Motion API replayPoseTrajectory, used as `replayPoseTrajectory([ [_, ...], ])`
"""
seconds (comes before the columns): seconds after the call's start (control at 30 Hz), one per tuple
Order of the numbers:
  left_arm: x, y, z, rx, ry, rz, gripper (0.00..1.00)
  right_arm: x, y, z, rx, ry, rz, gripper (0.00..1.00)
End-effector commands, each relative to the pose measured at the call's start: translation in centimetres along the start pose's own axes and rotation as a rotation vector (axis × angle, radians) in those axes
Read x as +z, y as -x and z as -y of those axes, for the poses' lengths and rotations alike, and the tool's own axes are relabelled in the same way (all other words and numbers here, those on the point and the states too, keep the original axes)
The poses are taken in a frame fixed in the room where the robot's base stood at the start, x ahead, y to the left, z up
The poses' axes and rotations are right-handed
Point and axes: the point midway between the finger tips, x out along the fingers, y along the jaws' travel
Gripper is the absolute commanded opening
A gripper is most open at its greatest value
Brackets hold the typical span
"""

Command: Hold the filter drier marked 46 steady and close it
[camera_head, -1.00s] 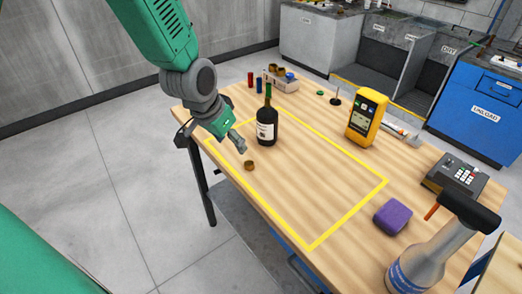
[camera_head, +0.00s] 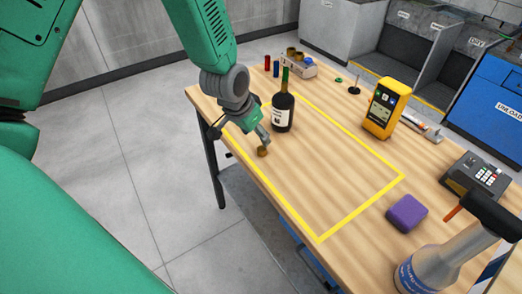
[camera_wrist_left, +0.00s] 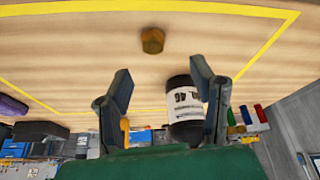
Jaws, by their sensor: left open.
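The filter drier (camera_head: 283,113) is a black bottle with a green neck and a white label, upright on the table. Its label reads 46 in the left wrist view (camera_wrist_left: 186,102), where it appears beyond the gap between the fingers, nearer the right finger. A small brass cap (camera_head: 262,152) sits on the table in front of the drier; it also shows in the left wrist view (camera_wrist_left: 152,40). My left gripper (camera_head: 263,139) is open, with its fingertips close above the cap in the head view. I cannot tell whether they touch it. My right gripper is not in view.
A yellow outline (camera_head: 361,205) marks the wooden table. The middle of the outline is clear.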

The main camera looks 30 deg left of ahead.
Motion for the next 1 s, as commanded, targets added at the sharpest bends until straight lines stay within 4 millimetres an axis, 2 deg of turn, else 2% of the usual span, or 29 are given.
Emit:
replayPoseTrajectory([
  [0.13, 0.0, -1.2, -0.2, -0.001, -0.003, 0.001, 0.51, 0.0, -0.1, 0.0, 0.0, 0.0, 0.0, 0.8],
  [0.47, 0.0, -1.4, -0.1, -0.001, -0.002, 0.0, 0.51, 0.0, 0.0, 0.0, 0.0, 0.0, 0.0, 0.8],
  [0.57, 0.3, -2.2, -0.1, 0.0, -0.001, 0.003, 0.51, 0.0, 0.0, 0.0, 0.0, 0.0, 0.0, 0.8],
  [0.8, 0.7, -5.8, -0.1, 0.001, -0.001, 0.001, 0.51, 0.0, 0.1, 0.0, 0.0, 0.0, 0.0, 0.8],
  [1.0, 0.7, -6.5, -0.2, -0.001, -0.002, 0.0, 0.51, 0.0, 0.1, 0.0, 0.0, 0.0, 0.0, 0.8],
])
